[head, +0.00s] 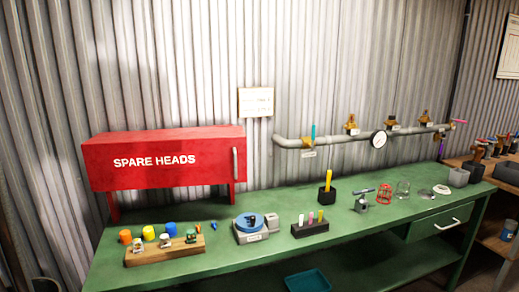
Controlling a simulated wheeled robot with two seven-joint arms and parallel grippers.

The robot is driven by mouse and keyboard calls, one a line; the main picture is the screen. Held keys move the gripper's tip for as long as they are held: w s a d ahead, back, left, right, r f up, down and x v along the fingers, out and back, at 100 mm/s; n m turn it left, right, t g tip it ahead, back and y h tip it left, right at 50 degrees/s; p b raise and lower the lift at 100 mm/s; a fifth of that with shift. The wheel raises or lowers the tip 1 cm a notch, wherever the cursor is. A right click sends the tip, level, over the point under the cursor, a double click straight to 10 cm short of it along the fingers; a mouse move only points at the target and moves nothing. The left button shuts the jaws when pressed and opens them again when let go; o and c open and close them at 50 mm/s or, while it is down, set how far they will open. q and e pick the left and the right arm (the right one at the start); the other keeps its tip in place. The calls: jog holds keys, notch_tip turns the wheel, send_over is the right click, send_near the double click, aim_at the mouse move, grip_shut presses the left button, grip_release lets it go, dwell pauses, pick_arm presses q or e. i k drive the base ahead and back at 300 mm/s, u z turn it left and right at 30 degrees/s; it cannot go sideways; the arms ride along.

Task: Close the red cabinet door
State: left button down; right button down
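The red cabinet (130,177) stands on red legs at the back left of the green bench. Its front is the red door (205,165) with white lettering "SPARE HEADS" and a pale vertical handle (235,164) near its right edge. The door looks flush with the cabinet front, with no clear gap, and the inside is hidden. Neither of my grippers is in view.
On the green bench (210,272), a wooden board (165,255) with coloured caps sits in front of the cabinet. A grey-blue device (257,231) and a black block (310,229) stand to the right. A pipe (345,141) runs along the corrugated wall.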

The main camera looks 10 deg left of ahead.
aim_at(177, 157)
jog(key=u, duration=0.6)
jog(key=i, duration=0.8)
jog(key=u, duration=0.8)
